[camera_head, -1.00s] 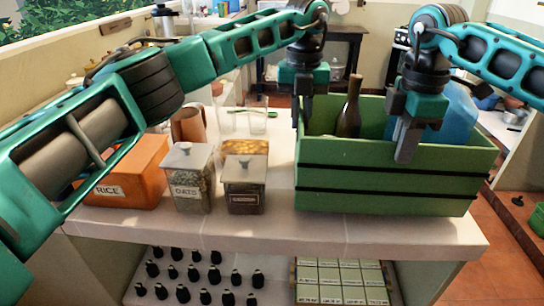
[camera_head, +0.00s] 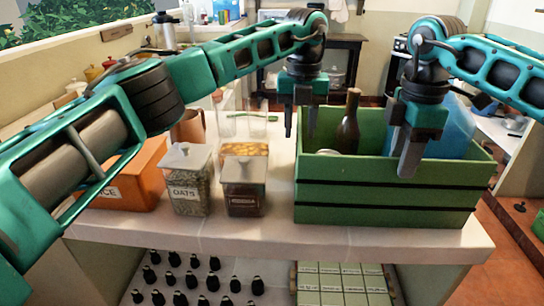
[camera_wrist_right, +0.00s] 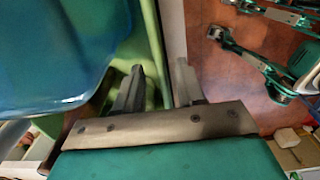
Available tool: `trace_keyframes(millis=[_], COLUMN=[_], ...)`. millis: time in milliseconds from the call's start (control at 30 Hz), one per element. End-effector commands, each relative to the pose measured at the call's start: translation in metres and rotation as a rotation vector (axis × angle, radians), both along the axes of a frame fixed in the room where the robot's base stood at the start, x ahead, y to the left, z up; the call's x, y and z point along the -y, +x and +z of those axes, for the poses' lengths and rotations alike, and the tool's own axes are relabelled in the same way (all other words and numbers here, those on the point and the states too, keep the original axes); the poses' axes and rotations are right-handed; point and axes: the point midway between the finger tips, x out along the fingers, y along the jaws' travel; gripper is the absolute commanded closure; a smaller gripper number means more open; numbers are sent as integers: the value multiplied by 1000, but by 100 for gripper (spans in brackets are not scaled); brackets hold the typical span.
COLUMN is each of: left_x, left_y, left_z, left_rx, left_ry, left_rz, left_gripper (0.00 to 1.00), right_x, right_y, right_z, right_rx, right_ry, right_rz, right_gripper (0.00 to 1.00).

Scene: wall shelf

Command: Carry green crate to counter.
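The green crate (camera_head: 385,203) sits on the counter (camera_head: 215,233) at its right end, apparently resting on it. A dark bottle (camera_head: 348,128) and a blue container (camera_head: 456,130) stand in it. My left gripper (camera_head: 301,128) is open and empty, fingers apart, at the crate's back left corner and looking clear of the wall. My right gripper (camera_head: 404,160) is over the crate's near side. In the right wrist view its fingers (camera_wrist_right: 158,82) straddle the green rim (camera_wrist_right: 152,50), with a pale gap beside the outer finger; it looks open.
An orange rice box (camera_head: 136,182), an oats jar (camera_head: 187,185) and a brown jar (camera_head: 243,190) stand left of the crate. Glasses (camera_head: 258,124) stand behind. Dark-topped bottles and a tray (camera_head: 345,285) fill the shelf below.

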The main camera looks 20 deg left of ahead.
Motion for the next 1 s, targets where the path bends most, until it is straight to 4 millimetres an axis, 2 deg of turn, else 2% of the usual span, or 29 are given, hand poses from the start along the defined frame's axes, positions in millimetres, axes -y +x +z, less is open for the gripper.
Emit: trace_keyframes(millis=[167,533,700,867,1000], left_x=[1,1,0,0,0], left_y=[1,0,1,0,0], left_z=[15,95,111,119,120], left_rx=[3,4,1,1,0], left_ry=[-1,0,1,0,1], left_rz=[0,2,1,1,1], left_gripper=[61,61,61,61,61], right_x=[-1,-1,-1,-1,-1], right_y=[0,0,0,0,0], right_z=[0,0,0,1,15], right_rx=[0,0,0,0,4], right_ry=[1,2,2,2,2], right_rz=[1,1,1,1,1], right_gripper=[61,61,61,61,61])
